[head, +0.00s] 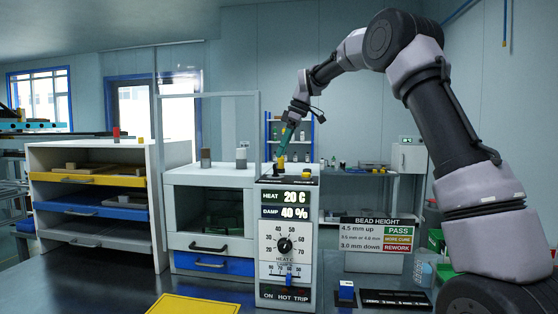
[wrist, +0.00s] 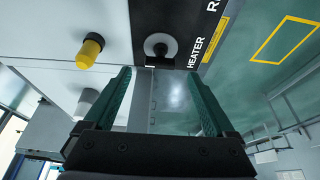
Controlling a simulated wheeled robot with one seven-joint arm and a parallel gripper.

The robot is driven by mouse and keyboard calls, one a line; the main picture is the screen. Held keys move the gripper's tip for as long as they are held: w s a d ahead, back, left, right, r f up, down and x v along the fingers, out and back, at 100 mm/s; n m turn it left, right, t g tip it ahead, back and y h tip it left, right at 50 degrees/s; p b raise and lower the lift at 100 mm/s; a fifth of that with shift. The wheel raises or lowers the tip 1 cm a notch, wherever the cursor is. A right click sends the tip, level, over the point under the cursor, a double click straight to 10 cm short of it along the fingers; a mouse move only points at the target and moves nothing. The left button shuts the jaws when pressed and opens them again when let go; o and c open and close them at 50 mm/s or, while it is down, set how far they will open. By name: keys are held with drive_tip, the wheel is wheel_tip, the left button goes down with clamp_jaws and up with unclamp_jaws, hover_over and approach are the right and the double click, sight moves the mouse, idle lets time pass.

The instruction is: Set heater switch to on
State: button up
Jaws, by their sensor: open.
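The panel fixture (head: 260,240) stands at the centre of the head view, with HEAT 20 C and DAMP 40 % displays and a round dial. In the wrist view, a round grey switch (wrist: 160,46) sits on a dark strip beside the word HEATER; its lever setting cannot be told. My gripper (head: 285,146) is above the panel's top in the head view. In the wrist view my gripper (wrist: 161,74) has its two green fingers wide apart, with nothing between them. The switch appears beyond the fingertips, between their lines; no contact shows.
A yellow knob-like post (wrist: 90,50) stands left of the switch in the wrist view. A glass-fronted cabinet (head: 210,178) is left of the panel, with a drawer rack (head: 159,200) farther left. A BEAD HEIGHT sign (head: 377,234) stands to the right.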

sight(275, 169)
drive_tip(key=shift+x, duration=2)
drive_tip(key=c, duration=1.4)
